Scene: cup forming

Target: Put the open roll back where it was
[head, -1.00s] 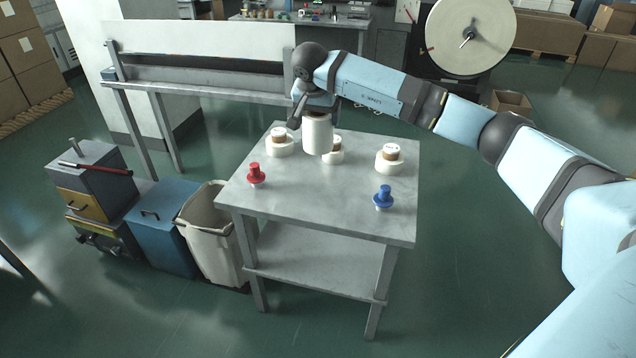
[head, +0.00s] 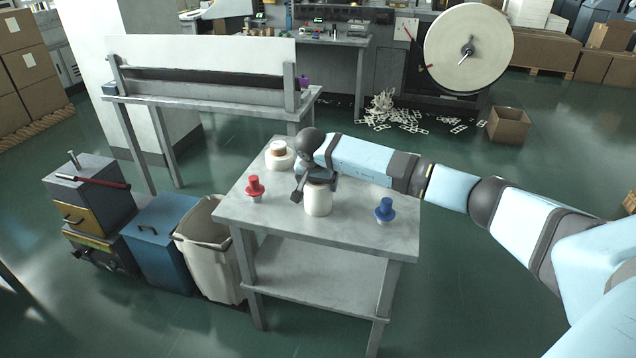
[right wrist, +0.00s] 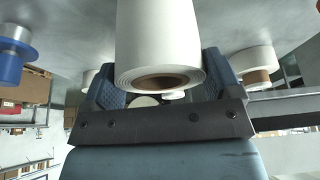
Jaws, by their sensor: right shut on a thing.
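My right gripper (head: 316,183) is shut on a white paper roll (head: 318,200), held upright over the near middle of the table. In the right wrist view the roll (right wrist: 160,42) sits between the two fingers, its brown core facing the camera. I cannot tell whether its bottom touches the tabletop. Another white roll with a brown core (head: 279,154) stands on a white base at the table's back left. In the right wrist view a roll (right wrist: 254,62) shows at the right. My arm hides the table's back right in the head view. My left gripper is not in view.
On the grey table (head: 345,240), a red-knobbed piece (head: 255,187) stands left of the held roll and a blue-knobbed piece (head: 384,209) right of it. A beige bin (head: 209,250) stands beside the table. The front tabletop strip is clear.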

